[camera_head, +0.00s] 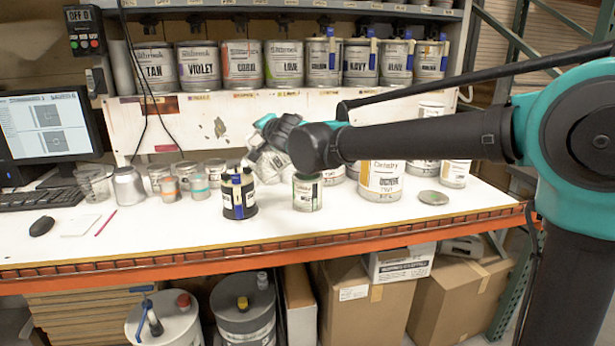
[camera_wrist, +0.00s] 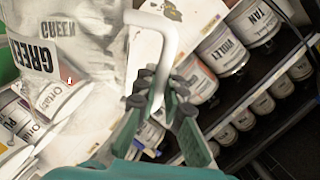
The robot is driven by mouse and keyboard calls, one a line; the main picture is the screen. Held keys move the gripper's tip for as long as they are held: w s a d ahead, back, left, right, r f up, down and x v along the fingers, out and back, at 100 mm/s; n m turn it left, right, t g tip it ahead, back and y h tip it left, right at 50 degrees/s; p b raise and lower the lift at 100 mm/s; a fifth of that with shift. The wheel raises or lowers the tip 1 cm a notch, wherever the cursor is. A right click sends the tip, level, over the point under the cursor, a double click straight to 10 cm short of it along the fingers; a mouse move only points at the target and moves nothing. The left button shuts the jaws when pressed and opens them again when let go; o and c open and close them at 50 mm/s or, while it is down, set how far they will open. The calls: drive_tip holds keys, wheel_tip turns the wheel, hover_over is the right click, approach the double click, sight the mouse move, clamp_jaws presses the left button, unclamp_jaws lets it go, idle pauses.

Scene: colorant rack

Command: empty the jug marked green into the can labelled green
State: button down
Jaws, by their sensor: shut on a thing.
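The jug (camera_wrist: 95,45) is whitish, translucent and marked GREEN in the wrist view. My gripper (camera_wrist: 160,95) is shut on its white handle (camera_wrist: 166,45). In the head view the jug (camera_head: 268,164) hangs tilted above the bench, partly behind my gripper (camera_head: 280,130). A small can (camera_head: 307,194) with a pale label and green marks stands upright on the bench, just right of and below the jug. Its label is too small to read surely. Whether anything flows from the jug cannot be told.
A dark can with blue and yellow clips (camera_head: 238,197) stands left of the small can. A large can (camera_head: 382,180) stands to the right, with a flat lid (camera_head: 433,198) beyond. Jars crowd the left. Labelled cans line the shelf (camera_head: 250,95) above. The bench front (camera_head: 150,240) is clear.

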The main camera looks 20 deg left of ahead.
drive_tip(key=shift+w+d+r+m+g, duration=0.2)
drive_tip(key=shift+w+d+m+g, duration=0.1)
drive_tip(key=shift+w+d+m, duration=0.55)
idle(1.5)
drive_tip(key=shift+w+d+r+m, duration=0.35)
drive_tip(key=shift+w+d+m, duration=0.1)
drive_tip(key=shift+w, duration=0.2)
drive_tip(key=shift+w+d+r, duration=0.1)
drive_tip(key=shift+w+d, duration=0.1)
drive_tip(key=shift+w, duration=0.05)
drive_tip(key=shift+w+d+r+m+b, duration=0.2)
drive_tip(key=shift+w+d+m+b, duration=0.1)
drive_tip(key=shift+w+d, duration=0.1)
drive_tip(key=shift+w+d+r, duration=0.1)
drive_tip(key=shift+w, duration=0.1)
idle(0.3)
drive_tip(key=shift+w+d+r+m+y, duration=0.25)
drive_tip(key=shift+w+d+m+y, duration=0.05)
drive_tip(key=shift+w+d+m, duration=0.1)
idle(0.4)
drive_tip(key=shift+s+a+f+n, duration=0.3)
drive_tip(key=shift+s+a, duration=0.15)
drive_tip(key=shift+s, duration=0.05)
drive_tip(key=shift+s+a+f+n, duration=0.25)
drive_tip(key=shift+s+a+n, duration=0.05)
drive_tip(key=shift+s+a, duration=0.15)
